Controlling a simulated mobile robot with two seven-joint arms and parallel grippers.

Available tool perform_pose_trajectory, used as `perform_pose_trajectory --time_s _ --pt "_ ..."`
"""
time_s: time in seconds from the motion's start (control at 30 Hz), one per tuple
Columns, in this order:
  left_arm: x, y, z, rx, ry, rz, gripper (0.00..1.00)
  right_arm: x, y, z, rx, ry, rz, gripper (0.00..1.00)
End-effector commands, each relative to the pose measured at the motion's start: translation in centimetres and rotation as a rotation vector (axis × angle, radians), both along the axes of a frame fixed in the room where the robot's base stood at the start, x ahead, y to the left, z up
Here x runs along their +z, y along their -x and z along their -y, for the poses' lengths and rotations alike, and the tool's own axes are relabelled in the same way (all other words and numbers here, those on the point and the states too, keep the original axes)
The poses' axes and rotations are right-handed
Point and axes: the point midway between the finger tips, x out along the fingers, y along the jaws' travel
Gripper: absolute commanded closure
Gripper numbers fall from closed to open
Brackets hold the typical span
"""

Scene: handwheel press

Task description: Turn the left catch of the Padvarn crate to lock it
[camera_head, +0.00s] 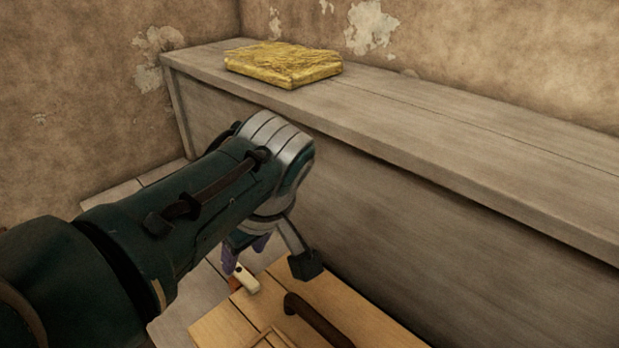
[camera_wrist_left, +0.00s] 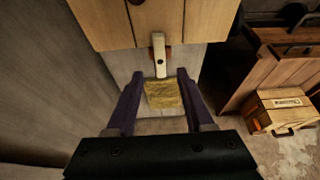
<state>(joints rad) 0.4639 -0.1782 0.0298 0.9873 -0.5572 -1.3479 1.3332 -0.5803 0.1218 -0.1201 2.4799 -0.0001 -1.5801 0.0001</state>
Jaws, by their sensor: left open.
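A pale wooden crate (camera_head: 345,305) with a dark curved handle (camera_head: 318,318) stands at the bottom of the head view. Its lid edge also shows at the top of the left wrist view (camera_wrist_left: 110,22). A whitish bar-shaped catch (camera_head: 246,279) sits at the crate's edge. In the left wrist view the catch (camera_wrist_left: 160,55) points toward my gripper, with a reddish-brown piece behind it. In the head view the gripper (camera_head: 243,254) is partly hidden by my arm.
A long grey wooden bench (camera_head: 440,130) runs beside the crate, with a yellow rough slab (camera_head: 283,63) on top. Another yellow piece (camera_wrist_left: 163,93) shows between my fingers, its distance unclear. A small labelled wooden crate (camera_wrist_left: 283,108) and a brown wooden unit (camera_wrist_left: 262,72) stand at right.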

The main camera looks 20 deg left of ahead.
Motion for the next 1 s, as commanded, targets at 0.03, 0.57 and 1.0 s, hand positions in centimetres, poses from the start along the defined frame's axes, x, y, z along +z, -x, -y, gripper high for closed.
perform_pose_trajectory --time_s 0.03,0.57,1.0 --pt "1.4 0.1 0.4 0.001 0.000 0.001 0.47 1.0 0.0 0.0 -0.001 -0.001 0.000 0.41" --pt "3.6 0.6 1.4 0.000 0.000 -0.001 0.47 1.8 0.0 -0.1 -0.003 -0.004 0.000 0.41" --pt "11.1 9.4 -1.4 -0.483 0.023 -0.092 0.47 10.2 0.0 -0.1 -0.002 -0.004 0.000 0.41"
